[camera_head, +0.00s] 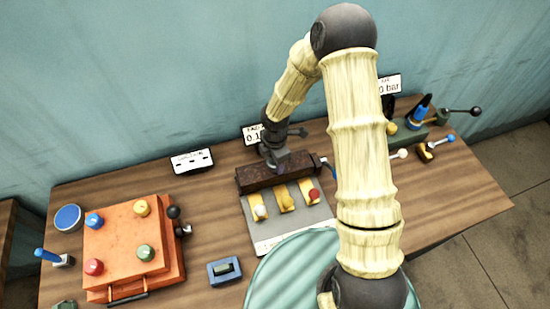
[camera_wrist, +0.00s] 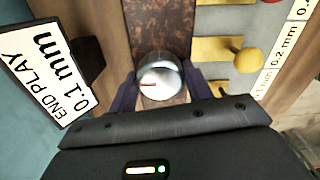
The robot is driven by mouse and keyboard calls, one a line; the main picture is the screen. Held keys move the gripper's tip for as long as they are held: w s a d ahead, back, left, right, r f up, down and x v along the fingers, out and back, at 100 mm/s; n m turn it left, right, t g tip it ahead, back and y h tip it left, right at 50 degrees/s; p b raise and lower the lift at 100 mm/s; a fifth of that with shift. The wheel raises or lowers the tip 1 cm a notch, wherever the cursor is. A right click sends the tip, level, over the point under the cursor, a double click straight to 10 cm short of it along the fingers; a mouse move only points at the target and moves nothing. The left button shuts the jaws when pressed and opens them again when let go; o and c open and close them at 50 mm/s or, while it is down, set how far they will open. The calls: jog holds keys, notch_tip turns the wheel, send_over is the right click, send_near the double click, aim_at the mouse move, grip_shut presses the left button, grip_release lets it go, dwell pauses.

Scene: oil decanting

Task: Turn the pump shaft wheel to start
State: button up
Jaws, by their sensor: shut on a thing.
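A dark brown, rust-mottled block (camera_head: 258,182) stands near the middle of the table; it also shows in the wrist view (camera_wrist: 160,28). A round silver knob (camera_wrist: 158,78) with a short red mark is on this block, and I take it to be the pump shaft wheel. My gripper (camera_wrist: 160,92) is shut on the knob, one dark finger on either side. In the head view my gripper (camera_head: 276,155) is above the block and hides the knob.
An "END PLAY 0.1 mm" sign (camera_wrist: 45,72) stands close beside my gripper. A grey plate (camera_head: 290,228) with yellow tabs lies in front of the block. An orange box (camera_head: 120,240) with coloured knobs is at left. Levers (camera_head: 425,125) stand at the back right.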

jog(key=shift+w, duration=0.1)
dwell(0.4)
jog(key=o, duration=1)
jog(key=shift+r, duration=0.1)
notch_tip(320, 180, up, 17)
jog(key=shift+r+b, duration=0.15)
jog(key=shift+b, duration=0.35)
